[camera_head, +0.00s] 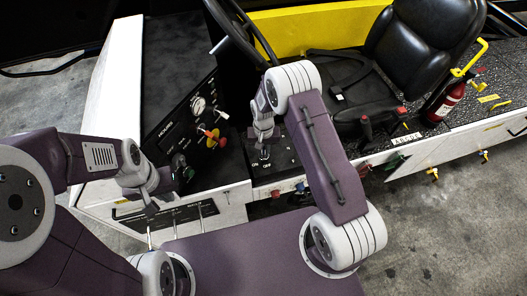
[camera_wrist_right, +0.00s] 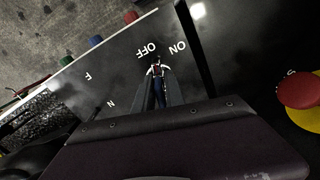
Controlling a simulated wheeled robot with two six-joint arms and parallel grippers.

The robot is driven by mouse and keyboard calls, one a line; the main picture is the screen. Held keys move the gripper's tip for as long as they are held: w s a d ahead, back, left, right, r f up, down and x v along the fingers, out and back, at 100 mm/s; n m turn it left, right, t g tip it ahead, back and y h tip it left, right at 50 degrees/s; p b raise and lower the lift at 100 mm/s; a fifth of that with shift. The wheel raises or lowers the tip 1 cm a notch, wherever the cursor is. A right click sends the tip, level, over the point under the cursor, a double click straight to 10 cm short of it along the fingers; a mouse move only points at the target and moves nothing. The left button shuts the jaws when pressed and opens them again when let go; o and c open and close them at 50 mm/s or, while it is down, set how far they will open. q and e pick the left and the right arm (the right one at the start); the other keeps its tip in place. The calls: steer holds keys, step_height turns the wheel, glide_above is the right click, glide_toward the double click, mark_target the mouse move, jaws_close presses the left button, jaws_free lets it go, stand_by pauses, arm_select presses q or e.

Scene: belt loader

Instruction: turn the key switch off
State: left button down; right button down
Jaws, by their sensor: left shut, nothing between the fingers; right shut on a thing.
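The key switch (camera_wrist_right: 155,66) is on a dark panel in the right wrist view, beside printed OFF and ON labels. My right gripper (camera_wrist_right: 156,82) is shut on its key. The fingers cover much of it, and I cannot tell which label it points to. In the head view my right gripper (camera_head: 264,150) reaches down to this panel, with the small ON and OFF labels just below its tips. My left gripper (camera_head: 152,208) is shut and empty, at the lower left over the low lever panel.
A gauge panel (camera_head: 185,115) with red and yellow knobs stands left of the key. A red knob on a yellow base (camera_wrist_right: 300,92) is right in the wrist view. The steering wheel (camera_head: 238,30) and black seat (camera_head: 425,40) are behind. A red extinguisher (camera_head: 447,100) stands right.

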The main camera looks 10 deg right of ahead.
steer(key=shift+n+b, duration=0.3)
steer(key=shift+n, duration=1.2)
steer(key=c, duration=1.4)
jaws_free()
steer(key=shift+r, duration=0.1)
steer(key=shift+s, duration=0.15)
steer(key=shift+r, duration=0.1)
step_height(320, 180, up, 9)
steer(key=shift+f+b, duration=0.2)
steer(key=shift+b, duration=0.9)
steer(key=shift+r, duration=0.15)
